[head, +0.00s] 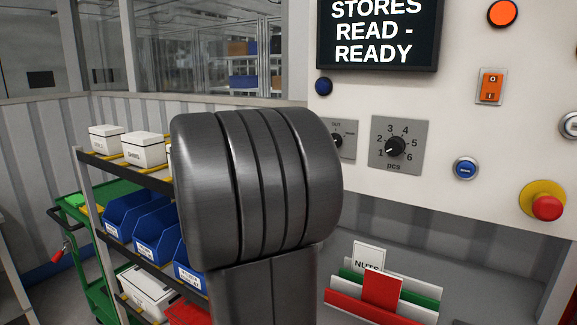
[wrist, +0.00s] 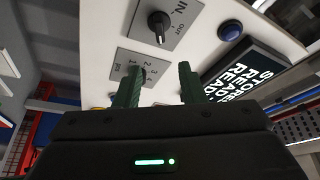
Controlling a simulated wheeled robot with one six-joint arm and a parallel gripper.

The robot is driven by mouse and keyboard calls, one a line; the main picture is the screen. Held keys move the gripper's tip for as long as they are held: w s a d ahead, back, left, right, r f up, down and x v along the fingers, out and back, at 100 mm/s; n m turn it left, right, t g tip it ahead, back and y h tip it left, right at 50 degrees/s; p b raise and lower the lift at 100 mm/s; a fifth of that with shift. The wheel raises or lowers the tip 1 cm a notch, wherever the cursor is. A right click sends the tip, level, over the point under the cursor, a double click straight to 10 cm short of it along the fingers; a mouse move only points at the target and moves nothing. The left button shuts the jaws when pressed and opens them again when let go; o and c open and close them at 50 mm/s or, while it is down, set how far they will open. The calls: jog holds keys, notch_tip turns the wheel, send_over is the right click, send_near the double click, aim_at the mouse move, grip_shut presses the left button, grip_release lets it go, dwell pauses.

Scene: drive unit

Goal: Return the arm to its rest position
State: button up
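My gripper (wrist: 161,68) shows in the wrist view with its two dark green fingers apart and nothing between them. It points toward the white control panel (wrist: 110,45), which appears tilted in that view. The left finger overlaps the pcs dial plate, and the IN/OUT knob (wrist: 158,24) is beyond the fingertips. Whether the fingers touch the panel cannot be told. In the head view my dark grey arm (head: 258,190) stands large in the middle, in front of the panel and shelf, and my gripper is hidden.
The panel carries a screen (head: 378,32) reading "STORES READ - READY", a pcs dial (head: 396,146), an orange rocker switch (head: 490,86) and a red emergency button (head: 547,207). Blue bins (head: 155,238) and white boxes (head: 143,149) fill a shelf at left. A card holder (head: 380,300) sits below the panel.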

jog(key=p+x, duration=0.2)
jog(key=x, duration=1.1)
jog(key=shift+w+d, duration=0.2)
jog(key=b+v, duration=0.2)
jog(key=v, duration=1.2)
jog(key=w+d+r+n+t+p, duration=0.1)
jog(key=w+d+n, duration=0.1)
jog(key=d+n, duration=0.1)
jog(key=w+d+r+n+t+y+p, duration=0.1)
jog(key=w+d+n+t+p, duration=0.1)
jog(key=w+d+n, duration=0.1)
jog(key=w+d+r+n+t+p, duration=0.1)
jog(key=w+d+n+p, duration=0.1)
jog(key=w+d+n, duration=0.1)
jog(key=shift+w+d+r+n+t+y, duration=0.1)
jog(key=shift+d+r+n+t+y, duration=0.05)
jog(key=shift+d+n, duration=0.25)
jog(key=shift+w+d+r+n+t+y, duration=0.1)
jog(key=shift+d+r+n+t+y, duration=0.1)
jog(key=shift+d+n, duration=0.25)
jog(key=shift+f+n+t+y+p, duration=0.1)
jog(key=shift+n+t+y+p, duration=0.4)
jog(key=shift+n, duration=0.75)
